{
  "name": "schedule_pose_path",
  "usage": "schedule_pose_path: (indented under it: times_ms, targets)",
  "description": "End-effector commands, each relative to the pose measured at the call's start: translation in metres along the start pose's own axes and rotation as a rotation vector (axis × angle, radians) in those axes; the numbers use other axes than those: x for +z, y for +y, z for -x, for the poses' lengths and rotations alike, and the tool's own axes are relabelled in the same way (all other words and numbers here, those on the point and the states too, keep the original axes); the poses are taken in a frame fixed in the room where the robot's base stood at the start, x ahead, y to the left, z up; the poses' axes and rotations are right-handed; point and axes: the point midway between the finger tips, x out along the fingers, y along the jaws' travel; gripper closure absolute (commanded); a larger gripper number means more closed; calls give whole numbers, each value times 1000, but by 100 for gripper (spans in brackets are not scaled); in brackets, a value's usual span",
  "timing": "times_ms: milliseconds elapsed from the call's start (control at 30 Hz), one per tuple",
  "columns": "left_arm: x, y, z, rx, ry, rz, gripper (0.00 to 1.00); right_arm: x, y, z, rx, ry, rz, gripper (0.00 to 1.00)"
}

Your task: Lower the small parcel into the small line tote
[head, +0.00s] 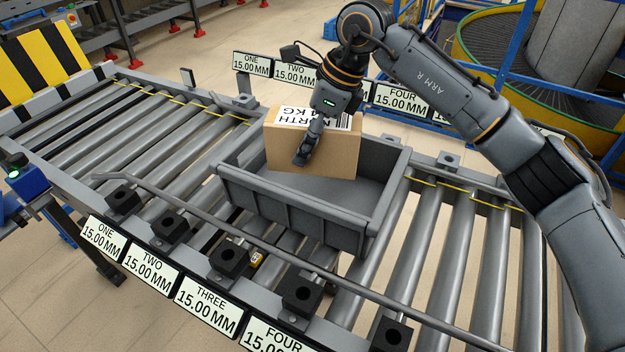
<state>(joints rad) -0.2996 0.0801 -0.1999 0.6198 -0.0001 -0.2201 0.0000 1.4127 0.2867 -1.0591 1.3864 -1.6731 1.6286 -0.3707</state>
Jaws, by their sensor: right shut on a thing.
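The small parcel (335,152) is a brown cardboard box with a white printed label on top. My right gripper (304,156) is shut on it from above, with one finger showing against its near face. The small line tote (290,212) is a grey open bin on the roller conveyor. The parcel is at the tote's back left part, and its lower edge appears inside the rim. I cannot tell whether it touches the tote floor. The right part of the tote is empty. My left gripper is not in view.
Roller conveyor (408,290) runs under the tote, with a long rail and several black blocks along its near side. Numbered signs (208,307) line both sides. A striped yellow and black barrier (45,62) stands at the left. A spiral conveyor (490,50) with blue posts stands at the back right.

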Motion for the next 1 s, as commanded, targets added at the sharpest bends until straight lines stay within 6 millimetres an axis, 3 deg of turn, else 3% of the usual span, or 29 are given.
schedule_pose_path:
  times_ms: [633, 1000]
  targets:
    - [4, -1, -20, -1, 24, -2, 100, -13, 0, -32, -1, -2, 1, 83]
    - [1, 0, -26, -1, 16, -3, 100, -14, 0, -36, -1, -2, 1, 83]
